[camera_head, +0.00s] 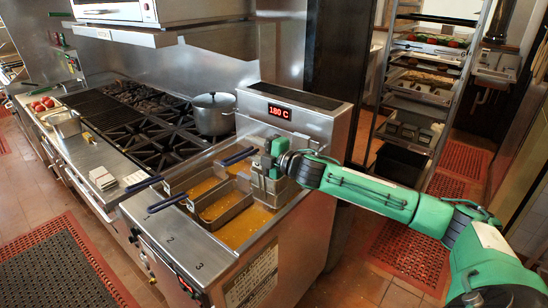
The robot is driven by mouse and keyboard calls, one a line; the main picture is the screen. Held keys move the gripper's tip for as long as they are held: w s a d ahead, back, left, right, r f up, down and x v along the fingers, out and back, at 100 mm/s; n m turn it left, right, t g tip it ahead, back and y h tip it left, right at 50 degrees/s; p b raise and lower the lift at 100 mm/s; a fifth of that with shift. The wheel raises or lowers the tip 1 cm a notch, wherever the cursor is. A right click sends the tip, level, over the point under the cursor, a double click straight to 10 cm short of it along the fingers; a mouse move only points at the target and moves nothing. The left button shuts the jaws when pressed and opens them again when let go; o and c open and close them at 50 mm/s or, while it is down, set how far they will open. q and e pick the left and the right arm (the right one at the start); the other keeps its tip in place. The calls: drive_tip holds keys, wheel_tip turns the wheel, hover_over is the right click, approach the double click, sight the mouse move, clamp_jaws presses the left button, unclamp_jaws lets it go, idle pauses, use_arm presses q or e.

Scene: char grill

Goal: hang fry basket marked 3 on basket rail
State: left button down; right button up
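The fryer (150,228) has front labels, with 2 and 3 readable. One wire fry basket (268,190) is at the back right of the fryer, below the panel and higher than the others. A blue handle (237,156) points left from its top. I cannot read a mark on it; from its place it may be basket 3. My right gripper (263,164) is at the top of this basket, by the handle's inner end. Its fingers are too small to tell whether they grip. The basket rail is hidden behind gripper and basket. My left gripper is not in view.
Two more baskets sit in the oil: a left one (190,182) and a front one (222,206), their blue handles over the front edge. A pot (213,113) stands on the stove left of the fryer. A tray rack (425,90) stands behind right.

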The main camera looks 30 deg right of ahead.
drive_tip(key=b+v, duration=0.6)
drive_tip(key=v, duration=0.6)
drive_tip(key=shift+s, duration=0.2)
drive_tip(key=shift+d, duration=0.1)
